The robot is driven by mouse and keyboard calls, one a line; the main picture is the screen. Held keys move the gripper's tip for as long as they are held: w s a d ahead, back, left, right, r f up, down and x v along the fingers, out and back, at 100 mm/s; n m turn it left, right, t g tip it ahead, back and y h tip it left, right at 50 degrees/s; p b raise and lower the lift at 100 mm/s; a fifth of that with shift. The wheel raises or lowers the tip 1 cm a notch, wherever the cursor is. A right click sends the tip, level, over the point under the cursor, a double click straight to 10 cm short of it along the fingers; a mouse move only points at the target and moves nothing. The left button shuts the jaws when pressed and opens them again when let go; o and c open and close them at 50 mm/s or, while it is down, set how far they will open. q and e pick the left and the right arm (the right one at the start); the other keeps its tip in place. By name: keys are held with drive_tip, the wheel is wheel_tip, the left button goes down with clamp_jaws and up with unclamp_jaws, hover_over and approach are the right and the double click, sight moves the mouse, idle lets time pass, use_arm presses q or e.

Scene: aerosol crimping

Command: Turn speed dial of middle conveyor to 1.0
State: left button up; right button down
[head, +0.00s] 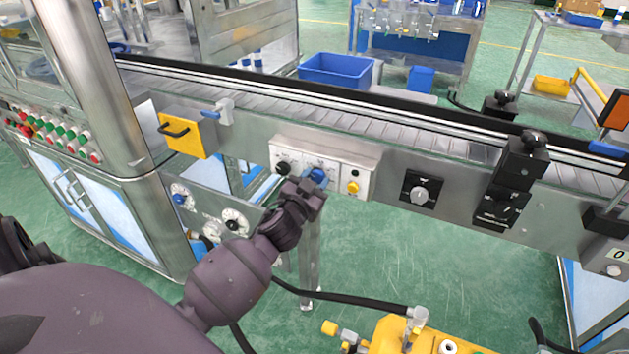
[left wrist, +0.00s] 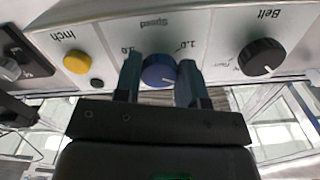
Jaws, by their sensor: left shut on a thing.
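The blue speed dial (head: 317,175) is on a white control panel (head: 353,173) on the conveyor's front side. My left gripper (head: 306,187) is at the dial, partly covering it in the head view. In the left wrist view the panel is upside down, and the blue dial (left wrist: 159,71) sits between the two fingers of my left gripper (left wrist: 159,82), which is shut on it.
A black Belt knob (left wrist: 261,57) and a yellow Inch button (left wrist: 77,62) flank the dial. A yellow box with a handle (head: 186,134) is left of the panel. A grey knob on a black plate (head: 420,194) is to its right.

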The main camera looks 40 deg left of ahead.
drive_tip(key=shift+w+r, duration=0.1)
drive_tip(key=shift+r, duration=0.1)
use_arm(q)
drive_tip(key=shift+r+n+p, duration=0.15)
drive_tip(key=shift+n+p, duration=0.35)
drive_tip(key=shift+n, duration=0.5)
drive_tip(key=n+p, duration=0.1)
drive_tip(key=n, duration=0.1)
drive_tip(key=shift+d+r+n, duration=0.1)
drive_tip(key=shift+n, duration=0.2)
drive_tip(key=shift+n+p, duration=0.5)
drive_tip(key=shift+p, duration=0.05)
drive_tip(key=shift+n+p, duration=0.55)
drive_tip(key=shift+n, duration=0.35)
drive_tip(key=shift+n+p, duration=0.5)
drive_tip(key=shift+n, duration=0.3)
drive_tip(key=shift+n+p, duration=0.4)
drive_tip(key=shift+n, duration=0.3)
drive_tip(key=shift+d+n+p, duration=0.1)
drive_tip(key=shift+n+p, duration=0.25)
drive_tip(key=shift+n, duration=0.45)
use_arm(e)
drive_tip(key=shift+t, duration=0.3)
drive_tip(key=shift+d+r, duration=0.15)
drive_tip(key=shift+r, duration=2.35)
use_arm(q)
drive_tip(key=shift+f, duration=0.2)
